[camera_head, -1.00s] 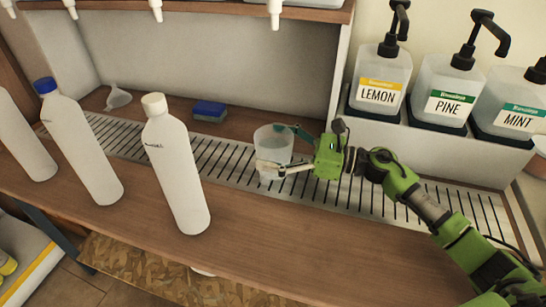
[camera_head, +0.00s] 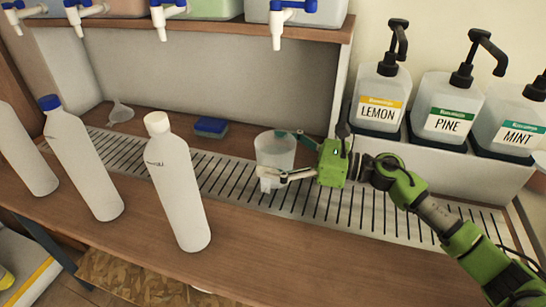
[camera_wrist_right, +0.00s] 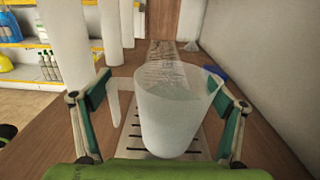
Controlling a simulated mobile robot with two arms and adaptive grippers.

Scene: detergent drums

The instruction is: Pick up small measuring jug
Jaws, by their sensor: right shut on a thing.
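The small measuring jug (camera_head: 275,152) is clear, frosted plastic and stands upright at the slotted metal drain strip. My right gripper (camera_head: 284,157) reaches it from the right, with one finger on the near side and one on the far side. In the right wrist view the jug (camera_wrist_right: 175,115) fills the space between the two fingers, its handle toward the left finger. The right gripper (camera_wrist_right: 160,110) is shut on the jug. I cannot tell whether the jug's base touches the strip. My left gripper is not in view.
A white bottle with a white cap (camera_head: 178,195) stands left of the jug, near the counter's front. A blue-capped bottle (camera_head: 85,165) and another bottle stand further left. A blue sponge (camera_head: 211,127) and a funnel (camera_head: 120,112) lie behind. Pump dispensers (camera_head: 380,98) stand at right.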

